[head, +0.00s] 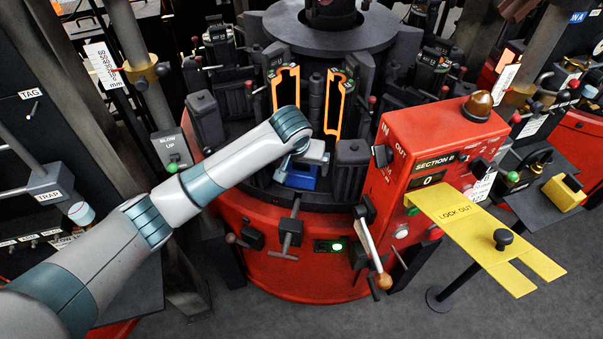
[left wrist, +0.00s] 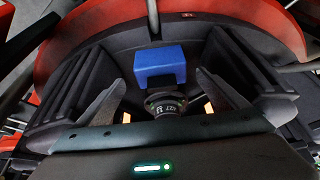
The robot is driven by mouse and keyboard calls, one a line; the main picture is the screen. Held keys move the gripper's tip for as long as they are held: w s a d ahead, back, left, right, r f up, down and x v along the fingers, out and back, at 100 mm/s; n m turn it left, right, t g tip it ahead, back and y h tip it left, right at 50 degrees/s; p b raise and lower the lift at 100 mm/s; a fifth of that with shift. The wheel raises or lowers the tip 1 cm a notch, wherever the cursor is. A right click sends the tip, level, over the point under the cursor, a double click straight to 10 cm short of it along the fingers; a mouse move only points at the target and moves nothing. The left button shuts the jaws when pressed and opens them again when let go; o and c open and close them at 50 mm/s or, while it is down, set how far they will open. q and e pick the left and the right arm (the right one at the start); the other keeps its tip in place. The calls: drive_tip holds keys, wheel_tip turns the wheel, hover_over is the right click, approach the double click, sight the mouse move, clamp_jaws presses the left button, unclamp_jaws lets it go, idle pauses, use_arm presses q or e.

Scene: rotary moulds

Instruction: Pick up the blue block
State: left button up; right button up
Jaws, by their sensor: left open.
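The blue block (head: 299,181) sits on the dark deck of the red rotary machine, low in front of its central column in the head view. In the left wrist view my left gripper (left wrist: 165,86) is open and empty, one finger to each side, with no contact visible. My right gripper is not in view.
Dark mould blocks (head: 205,122) stand on the deck to the left, and another dark block (head: 351,155) to the right. Orange-edged moulds (head: 285,88) stand behind. A red control box (head: 440,145) with a yellow lock-out plate (head: 462,217) stands at right.

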sight(301, 167)
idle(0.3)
use_arm(q)
drive_tip(key=shift+p+x, duration=0.6)
drive_tip(key=shift+x, duration=0.3)
drive_tip(key=shift+p+x, duration=0.45)
drive_tip(key=shift+x, duration=1.25)
drive_tip(key=shift+w+a, duration=0.1)
drive_tip(key=shift+w+r, duration=0.1)
drive_tip(key=c, duration=1.8)
drive_tip(key=shift+r, duration=0.15)
wheel_tip(301, 167, up, 8)
drive_tip(key=b, duration=0.2)
drive_tip(key=shift+r+b, duration=0.2)
drive_tip(key=shift+b, duration=0.1)
drive_tip(key=shift+r, duration=0.65)
